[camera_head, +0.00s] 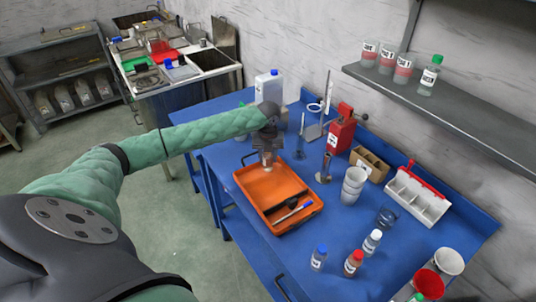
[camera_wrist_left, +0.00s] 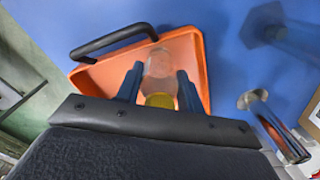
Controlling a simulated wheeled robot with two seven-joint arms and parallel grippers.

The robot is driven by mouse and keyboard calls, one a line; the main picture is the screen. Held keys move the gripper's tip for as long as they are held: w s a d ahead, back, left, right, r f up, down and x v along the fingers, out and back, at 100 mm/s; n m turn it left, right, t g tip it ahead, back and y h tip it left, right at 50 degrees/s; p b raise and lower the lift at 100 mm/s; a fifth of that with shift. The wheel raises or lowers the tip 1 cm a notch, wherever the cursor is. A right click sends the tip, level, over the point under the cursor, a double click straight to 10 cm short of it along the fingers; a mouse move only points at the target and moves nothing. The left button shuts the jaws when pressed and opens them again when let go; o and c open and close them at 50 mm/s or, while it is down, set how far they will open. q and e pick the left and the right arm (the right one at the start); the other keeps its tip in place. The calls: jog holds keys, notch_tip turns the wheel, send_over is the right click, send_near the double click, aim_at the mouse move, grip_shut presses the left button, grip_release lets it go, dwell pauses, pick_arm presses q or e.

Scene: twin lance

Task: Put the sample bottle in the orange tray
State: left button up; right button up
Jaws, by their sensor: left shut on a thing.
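The orange tray (camera_head: 258,190) lies on the blue table in the head view, and its floor and black handle show in the wrist view (camera_wrist_left: 108,72). My left gripper (camera_head: 266,148) is over the tray's far end, pointing down. It is shut on a clear bottle (camera_head: 267,160), which also shows between the two fingers in the wrist view (camera_wrist_left: 160,62) with a yellow cap (camera_wrist_left: 159,100). I cannot tell whether the bottle's base touches the tray floor. My right gripper is out of view.
A blue-ended pen (camera_head: 300,207) and a dark item lie in the tray's near part. Several capped bottles stand nearer. A shelf (camera_head: 450,110) holds labelled jars.

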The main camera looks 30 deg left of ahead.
pick_arm(q)
jog(key=shift+f, duration=0.2)
jog(key=o, duration=1)
jog(key=shift+o, duration=0.2)
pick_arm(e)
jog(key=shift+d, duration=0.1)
pick_arm(q)
jog(key=shift+r+b, duration=0.35)
jog(key=shift+r, duration=0.1)
notch_tip(320, 180, up, 4)
jog(key=shift+w+f+b, duration=0.1)
jog(key=shift+f+b, duration=0.1)
jog(key=shift+b, duration=0.7)
notch_tip(320, 180, up, 6)
jog(key=shift+r+b, duration=0.1)
jog(key=shift+b, duration=1)
jog(key=shift+r, duration=0.8)
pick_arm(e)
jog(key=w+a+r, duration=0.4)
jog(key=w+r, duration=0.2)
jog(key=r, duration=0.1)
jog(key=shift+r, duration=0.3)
